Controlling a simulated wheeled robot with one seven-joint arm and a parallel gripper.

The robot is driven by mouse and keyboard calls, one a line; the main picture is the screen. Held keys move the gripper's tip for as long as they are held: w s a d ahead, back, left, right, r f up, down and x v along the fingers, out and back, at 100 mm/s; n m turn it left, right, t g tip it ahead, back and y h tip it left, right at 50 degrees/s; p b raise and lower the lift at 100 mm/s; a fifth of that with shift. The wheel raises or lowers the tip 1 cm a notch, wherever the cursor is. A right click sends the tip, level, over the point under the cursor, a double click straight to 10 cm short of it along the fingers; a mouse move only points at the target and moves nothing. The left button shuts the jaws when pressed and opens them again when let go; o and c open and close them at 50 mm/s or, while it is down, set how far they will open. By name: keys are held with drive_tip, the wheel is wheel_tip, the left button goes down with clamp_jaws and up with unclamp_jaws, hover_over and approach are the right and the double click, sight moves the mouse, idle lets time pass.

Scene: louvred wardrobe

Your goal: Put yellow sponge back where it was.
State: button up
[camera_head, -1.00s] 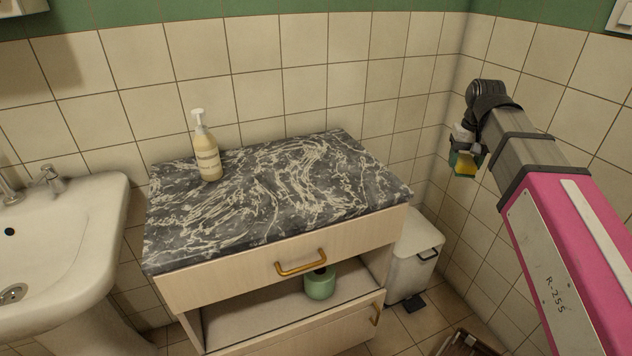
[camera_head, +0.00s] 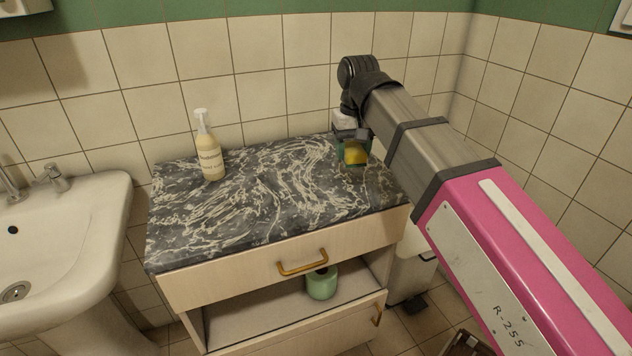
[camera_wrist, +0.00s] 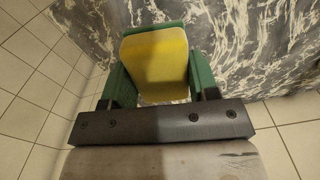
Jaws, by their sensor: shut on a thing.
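The yellow sponge (camera_wrist: 155,65) is between the two green fingers of my gripper (camera_wrist: 155,75) in the wrist view. My gripper is shut on it. In the head view the sponge (camera_head: 356,156) shows as a small yellow patch at my gripper (camera_head: 354,152), over the back right part of the dark marbled countertop (camera_head: 250,200). The marbled top (camera_wrist: 270,45) also lies beyond the sponge in the wrist view. I cannot tell from the pictures how high the sponge is above the top.
A soap pump bottle (camera_head: 209,150) stands at the back left of the top. A white sink (camera_head: 65,230) is at the left. Below are a drawer with a brass handle (camera_head: 302,263) and a shelf with a green roll (camera_head: 321,283). The middle of the top is clear.

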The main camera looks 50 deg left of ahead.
drive_tip(key=s+a+r+n, duration=0.1)
drive_tip(key=s+a, duration=0.1)
drive_tip(key=s, duration=0.5)
drive_tip(key=s+a+r+n, duration=0.1)
drive_tip(key=s+a+r, duration=0.15)
drive_tip(key=s, duration=0.55)
hover_over(316, 181)
wheel_tip(316, 181, down, 8)
drive_tip(key=shift+f, duration=1.95)
drive_tip(key=shift+f, duration=0.15)
drive_tip(key=o, duration=0.8)
wheel_tip(316, 181, up, 12)
drive_tip(key=shift+r, duration=0.15)
